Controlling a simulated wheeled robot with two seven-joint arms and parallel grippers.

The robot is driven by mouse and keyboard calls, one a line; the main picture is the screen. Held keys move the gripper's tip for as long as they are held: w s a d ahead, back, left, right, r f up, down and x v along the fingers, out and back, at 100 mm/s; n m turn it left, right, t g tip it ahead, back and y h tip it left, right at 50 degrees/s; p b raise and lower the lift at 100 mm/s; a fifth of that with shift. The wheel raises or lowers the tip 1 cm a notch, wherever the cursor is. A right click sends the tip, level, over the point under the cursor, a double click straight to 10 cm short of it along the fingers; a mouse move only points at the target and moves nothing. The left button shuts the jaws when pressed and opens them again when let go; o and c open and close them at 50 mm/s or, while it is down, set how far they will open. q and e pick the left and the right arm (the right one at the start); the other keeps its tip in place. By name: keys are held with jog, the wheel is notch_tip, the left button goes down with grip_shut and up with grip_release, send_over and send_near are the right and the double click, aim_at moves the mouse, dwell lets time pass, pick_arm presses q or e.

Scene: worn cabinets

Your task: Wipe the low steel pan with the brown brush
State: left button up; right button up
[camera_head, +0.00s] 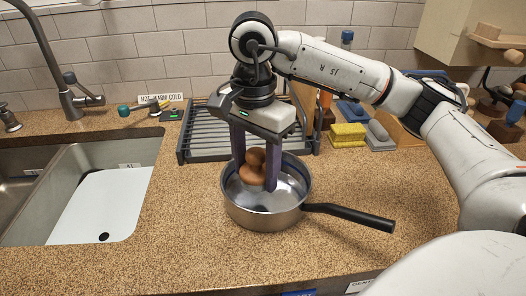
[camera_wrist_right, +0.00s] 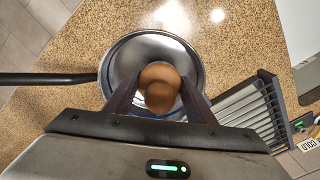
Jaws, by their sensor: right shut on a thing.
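The low steel pan (camera_head: 265,217) stands on the speckled counter with its black handle (camera_head: 350,216) pointing right. The brown brush (camera_head: 252,172) has a rounded knob and is inside the pan's opening. My right gripper (camera_head: 255,180) points down into the pan and is shut on the brush. In the right wrist view, the brush (camera_wrist_right: 159,88) sits between the fingers of my right gripper (camera_wrist_right: 158,100), over the pan (camera_wrist_right: 188,62). The brush's underside is hidden, so I cannot tell if it touches the pan floor. My left gripper is not in view.
A dish rack (camera_head: 200,140) stands behind the pan. A sink (camera_head: 90,190) with a white board is at left. The counter in front of the pan is clear.

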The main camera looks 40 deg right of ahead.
aim_at(255, 151)
jog(key=shift+r+p, duration=0.8)
jog(key=shift+r, duration=0.8)
jog(key=shift+s+f, duration=0.1)
